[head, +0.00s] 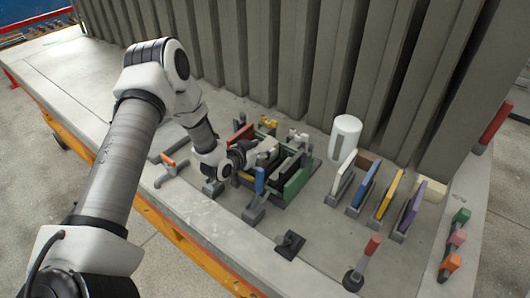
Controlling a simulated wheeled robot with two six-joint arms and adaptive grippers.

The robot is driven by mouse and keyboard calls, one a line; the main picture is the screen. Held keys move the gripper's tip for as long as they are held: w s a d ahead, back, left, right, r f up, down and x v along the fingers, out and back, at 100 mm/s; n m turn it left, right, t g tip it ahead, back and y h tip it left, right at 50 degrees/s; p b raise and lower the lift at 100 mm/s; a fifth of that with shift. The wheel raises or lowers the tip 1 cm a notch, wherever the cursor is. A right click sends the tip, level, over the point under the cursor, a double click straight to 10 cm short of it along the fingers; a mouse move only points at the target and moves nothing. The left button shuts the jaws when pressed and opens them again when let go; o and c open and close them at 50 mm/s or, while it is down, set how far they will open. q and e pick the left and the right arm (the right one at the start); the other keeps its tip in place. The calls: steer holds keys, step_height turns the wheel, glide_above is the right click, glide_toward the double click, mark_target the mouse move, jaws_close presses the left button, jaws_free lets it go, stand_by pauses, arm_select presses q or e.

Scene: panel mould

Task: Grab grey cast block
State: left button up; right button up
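A small mould (297,183) with green, dark and red sides stands on the grey table, surrounded by clamps with coloured handles. A pale grey shape (268,146) shows inside it and looks like the cast block, but it is small and partly hidden. My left arm reaches in from the left, and my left gripper (245,152) is at the mould's left side, close to the pale shape. Its fingers are dark and blend with the mould, so I cannot tell whether they are open or touching anything. My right gripper is not in view.
Tall grey ribbed panels (300,60) line the back. A white cylinder (345,139) stands behind the mould. Blue, yellow and purple panels (409,211) stand in a row to the right.

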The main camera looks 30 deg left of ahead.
arm_select(q)
jaws_close()
steer(key=shift+r, duration=0.1)
